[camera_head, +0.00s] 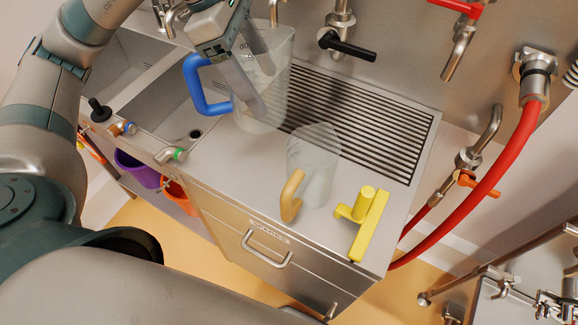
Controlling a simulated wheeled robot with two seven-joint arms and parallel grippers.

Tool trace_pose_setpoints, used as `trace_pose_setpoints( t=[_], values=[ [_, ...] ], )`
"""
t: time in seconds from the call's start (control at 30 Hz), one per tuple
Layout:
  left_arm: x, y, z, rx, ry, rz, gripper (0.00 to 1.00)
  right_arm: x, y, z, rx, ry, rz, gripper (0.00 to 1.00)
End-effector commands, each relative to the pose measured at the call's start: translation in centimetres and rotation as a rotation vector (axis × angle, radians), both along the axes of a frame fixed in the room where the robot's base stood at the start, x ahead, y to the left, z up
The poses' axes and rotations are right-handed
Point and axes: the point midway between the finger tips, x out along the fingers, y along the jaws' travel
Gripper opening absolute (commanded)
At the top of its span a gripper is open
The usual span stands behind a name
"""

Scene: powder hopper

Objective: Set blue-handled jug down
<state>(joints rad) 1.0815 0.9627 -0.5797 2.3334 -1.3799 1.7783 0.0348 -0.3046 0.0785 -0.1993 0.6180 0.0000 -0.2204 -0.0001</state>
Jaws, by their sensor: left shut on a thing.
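The clear blue-handled jug (276,88) is upright at the left end of the ribbed drainboard, beside the sink. Its blue handle (198,86) points left. My left gripper (252,78) comes down from above at the jug and is shut on it; the fingers show against the clear wall. I cannot tell whether the jug's base touches the counter or hangs just above it. My right gripper is not in view.
A second clear jug with an orange handle (291,196) stands in front, near a yellow tool (370,224). The sink (165,85) is left, taps (343,40) are behind, and a red hose (500,175) hangs right. The drainboard (375,125) is clear on the right.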

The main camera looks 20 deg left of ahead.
Motion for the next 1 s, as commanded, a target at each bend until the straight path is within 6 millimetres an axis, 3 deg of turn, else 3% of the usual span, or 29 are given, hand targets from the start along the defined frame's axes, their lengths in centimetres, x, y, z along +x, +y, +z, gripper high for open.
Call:
trace_pose_setpoints(
  t=[0.27, 0.8, 1.0],
  values=[
    [-0.1, 0.0, -3.1, 0.000, 0.007, 0.000, 0.46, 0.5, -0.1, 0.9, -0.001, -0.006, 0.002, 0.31],
    [-0.1, 0.0, -12.1, 0.000, 0.005, -0.001, 0.46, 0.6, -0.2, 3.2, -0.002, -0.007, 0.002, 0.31],
    [0.0, 0.0, -13.4, -0.001, 0.001, -0.002, 0.46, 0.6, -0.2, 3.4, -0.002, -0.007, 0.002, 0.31]
  ],
)
